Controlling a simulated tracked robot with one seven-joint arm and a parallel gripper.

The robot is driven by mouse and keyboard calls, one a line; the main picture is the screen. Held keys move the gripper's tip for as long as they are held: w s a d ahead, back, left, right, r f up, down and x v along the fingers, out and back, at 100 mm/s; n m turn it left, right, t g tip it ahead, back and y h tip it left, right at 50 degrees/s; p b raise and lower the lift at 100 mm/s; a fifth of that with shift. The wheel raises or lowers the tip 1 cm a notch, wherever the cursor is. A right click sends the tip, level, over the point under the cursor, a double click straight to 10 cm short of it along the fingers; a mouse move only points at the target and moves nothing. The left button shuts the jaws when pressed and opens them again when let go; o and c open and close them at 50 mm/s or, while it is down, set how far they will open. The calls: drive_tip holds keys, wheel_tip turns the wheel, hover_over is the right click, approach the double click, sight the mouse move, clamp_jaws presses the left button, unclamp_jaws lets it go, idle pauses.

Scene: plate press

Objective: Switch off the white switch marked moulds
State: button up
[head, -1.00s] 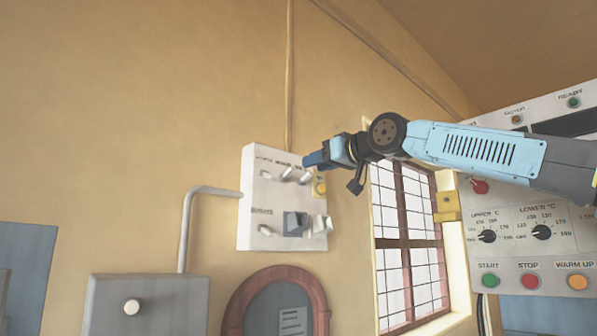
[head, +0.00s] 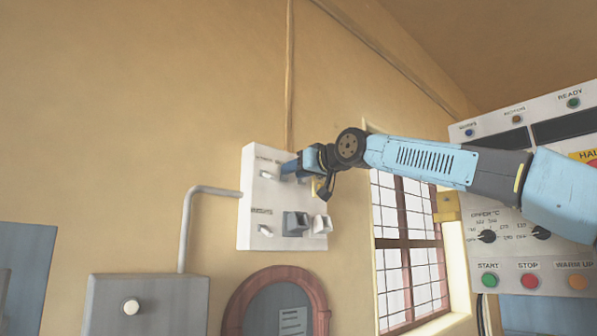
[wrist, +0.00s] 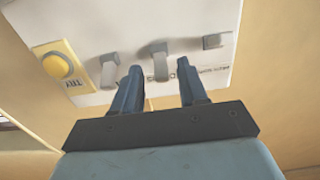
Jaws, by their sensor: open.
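A white switch panel (head: 249,203) is on the wall in the head view, with a row of pale switches at its top. My gripper (head: 287,168) is open in front of that row and hides part of it. In the wrist view, seen upside down, my gripper (wrist: 158,84) has its two fingers apart. A middle switch (wrist: 157,55) shows just beyond the gap between them. Another switch (wrist: 109,72) is left of the fingers, and a shorter-looking one (wrist: 216,40) is to the right. The labels are partly covered or too blurred to read, so I cannot confirm which is moulds.
A yellow TRY button (wrist: 62,66) is beside the switch row. A lower row has a pale switch (head: 265,231), a grey block (head: 295,223) and another pale switch (head: 321,224). A conduit (head: 187,230) runs left of the panel. A window (head: 405,240) and control board (head: 500,142) are right.

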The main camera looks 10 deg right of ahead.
clamp_jaws()
idle(0.4)
drive_tip(key=shift+d, duration=0.1)
